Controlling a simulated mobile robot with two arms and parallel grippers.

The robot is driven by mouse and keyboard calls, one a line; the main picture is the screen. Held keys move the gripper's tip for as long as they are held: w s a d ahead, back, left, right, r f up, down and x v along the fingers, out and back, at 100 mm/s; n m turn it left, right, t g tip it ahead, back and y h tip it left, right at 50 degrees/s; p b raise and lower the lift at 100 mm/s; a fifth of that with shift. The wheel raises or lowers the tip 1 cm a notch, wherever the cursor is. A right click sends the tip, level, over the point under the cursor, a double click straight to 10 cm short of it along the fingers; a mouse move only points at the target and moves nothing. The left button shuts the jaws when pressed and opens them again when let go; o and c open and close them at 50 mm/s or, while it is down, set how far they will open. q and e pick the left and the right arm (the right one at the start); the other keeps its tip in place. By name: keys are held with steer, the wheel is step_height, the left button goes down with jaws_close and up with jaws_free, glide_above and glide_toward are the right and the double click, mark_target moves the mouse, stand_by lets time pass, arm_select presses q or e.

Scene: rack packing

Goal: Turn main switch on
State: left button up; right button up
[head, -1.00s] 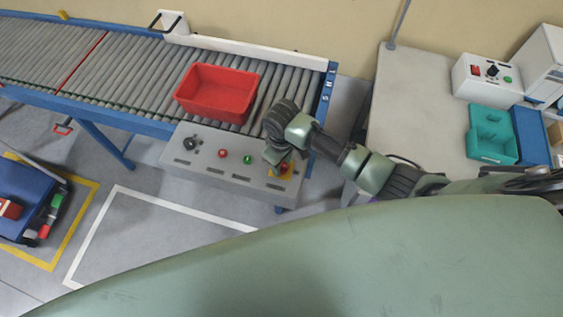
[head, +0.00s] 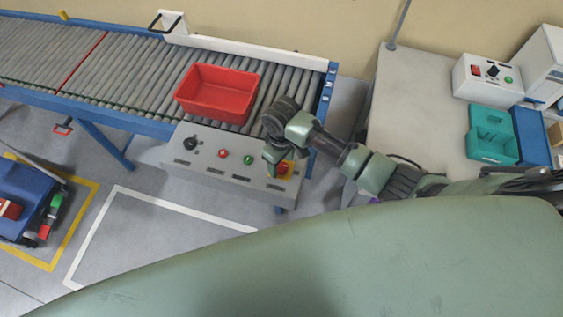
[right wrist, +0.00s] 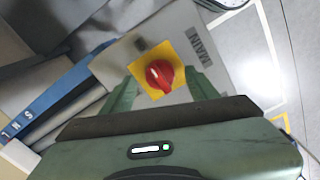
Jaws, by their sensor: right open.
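The main switch (right wrist: 160,75) is a red rotary knob on a yellow square plate, with the label MAIN (right wrist: 202,45) beside it in the right wrist view. In the head view the main switch (head: 284,169) sits at the right end of the grey control panel (head: 215,173). My right gripper (head: 275,166) hangs over that end of the panel, close to the knob and partly covering the plate. In the right wrist view its open fingers (right wrist: 162,82) show on either side of the knob, with gaps; contact cannot be told. My left gripper is not in view.
The panel also carries a black knob (head: 190,144), a red button (head: 223,154) and a green button (head: 248,160). A red bin (head: 217,92) stands on the roller conveyor (head: 140,75) behind.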

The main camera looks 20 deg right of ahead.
mark_target(281, 165)
step_height(281, 165, up, 7)
steer(key=shift+b, duration=0.6)
steer(key=shift+s, duration=0.1)
